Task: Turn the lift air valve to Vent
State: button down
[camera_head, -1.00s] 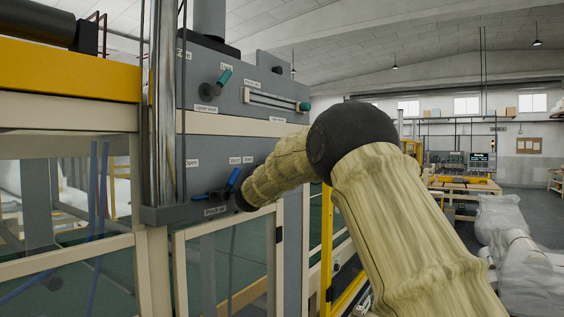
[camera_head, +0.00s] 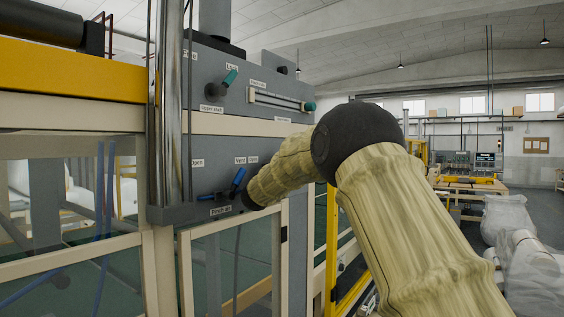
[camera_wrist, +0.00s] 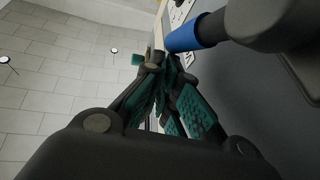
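In the head view my arm reaches to the panel just right of the handle, and the fingers cannot be clearly made out.
A second blue handle (camera_head: 207,197) lies nearly level, close to the left. A teal-tipped lever (camera_head: 229,77) and a slider with a teal knob (camera_head: 309,106) sit higher on the panel. A shiny vertical column (camera_head: 171,110) stands at left. A framed guard (camera_head: 235,265) lies below.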

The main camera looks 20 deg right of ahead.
jog(key=s+a+r+b, duration=0.3)
jog(key=s+a+r, duration=0.3)
jog(key=s+r, duration=0.2)
jog(key=shift+a+r, duration=0.25)
jog(key=shift+r, duration=0.15)
jog(key=shift+s+a, duration=0.1)
jog(key=shift+s, duration=0.05)
